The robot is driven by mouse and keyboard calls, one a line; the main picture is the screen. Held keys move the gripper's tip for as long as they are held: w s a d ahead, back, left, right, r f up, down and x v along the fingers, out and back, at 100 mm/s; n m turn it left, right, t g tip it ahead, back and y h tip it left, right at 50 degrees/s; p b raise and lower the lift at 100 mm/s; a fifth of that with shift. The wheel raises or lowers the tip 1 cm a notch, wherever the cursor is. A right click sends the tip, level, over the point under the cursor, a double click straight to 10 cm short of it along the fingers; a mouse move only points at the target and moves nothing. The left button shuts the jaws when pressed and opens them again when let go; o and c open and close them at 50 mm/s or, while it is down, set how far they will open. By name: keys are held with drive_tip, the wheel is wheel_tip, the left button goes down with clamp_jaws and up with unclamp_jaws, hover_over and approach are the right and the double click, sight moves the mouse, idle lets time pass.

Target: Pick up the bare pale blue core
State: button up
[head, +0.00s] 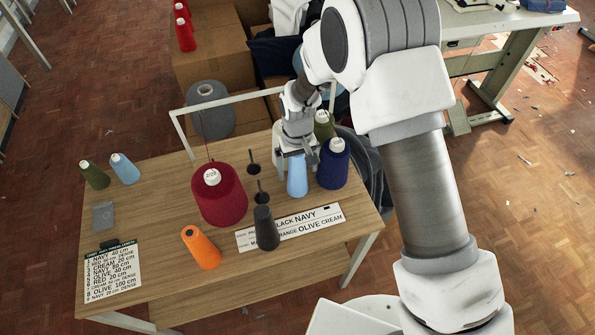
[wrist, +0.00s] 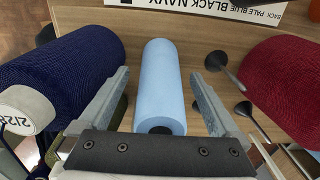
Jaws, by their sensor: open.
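The bare pale blue core (head: 297,178) stands on the wooden table, smooth and tapered, just left of the navy cone. In the wrist view the pale blue core (wrist: 161,85) shows a dark hole in its near end. My gripper (head: 296,153) is over its top, pointing down. In the wrist view my gripper (wrist: 160,75) is open, one finger on each side of the core, with a visible gap on both sides. A second pale blue piece (head: 125,170) with a whitish top stands at the far left of the table.
The large navy cone (head: 334,168) is close on the right, with an olive cone (head: 324,125) behind it. A large red cone (head: 220,198) and dark thin pegs (head: 262,195) stand to the left. A dark grey cone (head: 265,230) and label strip (head: 325,224) are in front.

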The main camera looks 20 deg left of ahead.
drive_tip(key=shift+f, duration=0.3)
drive_tip(key=c, duration=1.4)
wheel_tip(320, 180, up, 14)
drive_tip(key=shift+r+p, duration=0.2)
drive_tip(key=shift+p, duration=1)
drive_tip(key=shift+r, duration=0.1)
